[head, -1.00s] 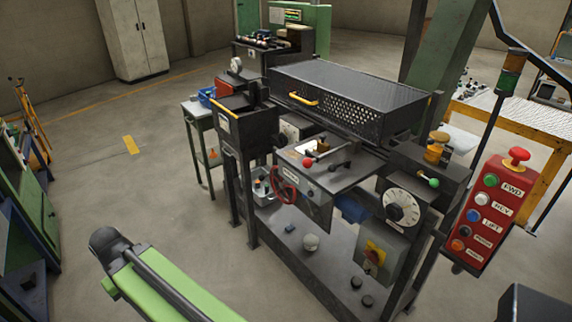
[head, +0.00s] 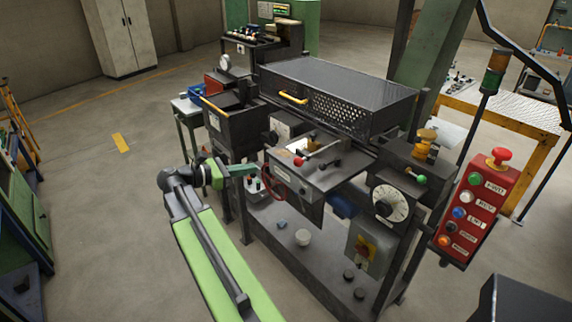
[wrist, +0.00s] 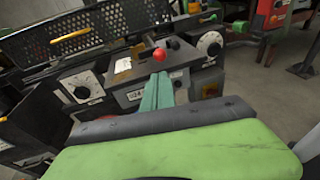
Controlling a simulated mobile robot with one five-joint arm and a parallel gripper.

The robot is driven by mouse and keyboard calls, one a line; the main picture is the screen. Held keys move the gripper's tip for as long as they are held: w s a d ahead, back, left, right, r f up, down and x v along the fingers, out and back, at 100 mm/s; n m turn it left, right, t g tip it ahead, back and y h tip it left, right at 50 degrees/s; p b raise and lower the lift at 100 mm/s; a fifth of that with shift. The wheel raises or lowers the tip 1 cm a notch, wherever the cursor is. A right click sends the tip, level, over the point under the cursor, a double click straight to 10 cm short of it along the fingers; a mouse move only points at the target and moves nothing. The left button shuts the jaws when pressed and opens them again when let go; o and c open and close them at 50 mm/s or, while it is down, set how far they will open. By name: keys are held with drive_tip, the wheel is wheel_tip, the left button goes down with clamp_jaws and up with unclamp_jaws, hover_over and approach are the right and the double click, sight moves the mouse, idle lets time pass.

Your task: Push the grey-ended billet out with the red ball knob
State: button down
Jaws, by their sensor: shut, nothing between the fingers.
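The red ball knob (head: 298,162) stands at the front of the machine's middle shelf, by a dark rod. It also shows in the wrist view (wrist: 159,54), just beyond the fingertips. My gripper (head: 254,170) has teal fingers, shut and empty, pointing right toward the machine, left of the knob. In the wrist view my gripper (wrist: 160,76) points at the front panel below the knob, and a gap to the knob seems to remain. I cannot make out a grey-ended billet in either view; the slot behind the knob is too small to read.
A perforated black guard (head: 340,95) covers the furnace top. A red wheel (head: 272,188) hangs at the panel's left, close to my fingers. A green ball knob (head: 421,178) and a white dial (head: 390,203) are at the right. A red button box (head: 474,210) stands farther right.

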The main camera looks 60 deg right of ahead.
drive_tip(key=b+x, duration=0.2)
drive_tip(key=x, duration=1.2)
drive_tip(key=shift+b, duration=0.35)
drive_tip(key=shift+w, duration=0.15)
